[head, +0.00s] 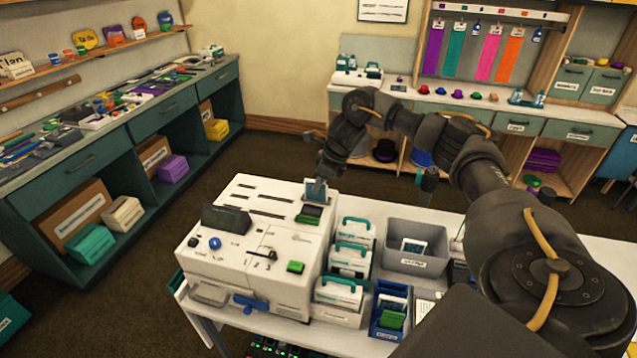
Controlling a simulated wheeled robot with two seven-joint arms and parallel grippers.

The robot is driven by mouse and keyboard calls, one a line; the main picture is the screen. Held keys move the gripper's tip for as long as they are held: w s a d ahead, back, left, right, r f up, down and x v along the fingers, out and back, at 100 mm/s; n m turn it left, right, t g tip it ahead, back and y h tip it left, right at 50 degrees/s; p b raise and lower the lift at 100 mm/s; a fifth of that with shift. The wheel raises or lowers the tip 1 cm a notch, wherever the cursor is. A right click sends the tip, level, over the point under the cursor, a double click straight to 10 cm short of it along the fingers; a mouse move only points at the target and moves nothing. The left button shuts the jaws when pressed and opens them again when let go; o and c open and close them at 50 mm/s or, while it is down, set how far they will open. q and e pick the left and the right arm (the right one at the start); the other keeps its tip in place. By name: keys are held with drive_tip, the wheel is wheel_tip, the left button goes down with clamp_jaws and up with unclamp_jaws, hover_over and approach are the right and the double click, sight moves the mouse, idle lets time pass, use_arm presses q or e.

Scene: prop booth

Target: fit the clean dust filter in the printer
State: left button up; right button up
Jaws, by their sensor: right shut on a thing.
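The white printer (222,271) stands on the left end of the white table, with a dark screen, a blue knob and several slots on top. My right gripper (318,181) is over its back right corner, shut on a small grey-blue flat piece that looks like the dust filter (316,191). The piece is upright, its lower edge at or just above the printer's top; I cannot tell whether it is in a slot. A green and dark part (309,214) is just in front of it. My left gripper is not in view.
Right of the printer are white boxes with teal handles (350,255), a grey bin (430,266) with a flat piece inside, and a blue tray (376,325) with green and white pieces. A long counter (60,165) lines the left wall. Floor is clear behind the table.

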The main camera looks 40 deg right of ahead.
drive_tip(key=shift+f+b, duration=0.8)
drive_tip(key=shift+f, duration=0.45)
drive_tip(key=o, duration=0.7)
drive_tip(key=shift+o, duration=0.3)
drive_tip(key=shift+d+r, duration=0.1)
drive_tip(key=shift+r, duration=0.2)
drive_tip(key=b+v, duration=0.1)
drive_tip(key=v, duration=0.3)
drive_tip(key=shift+s+d+r+b, duration=0.1)
drive_tip(key=shift+s+r+b, duration=0.1)
drive_tip(key=shift+r+b, duration=0.15)
drive_tip(key=p+v, duration=0.1)
drive_tip(key=v, duration=0.4)
drive_tip(key=shift+s+r, duration=0.1)
drive_tip(key=shift+r, duration=0.15)
drive_tip(key=shift+f, duration=0.1)
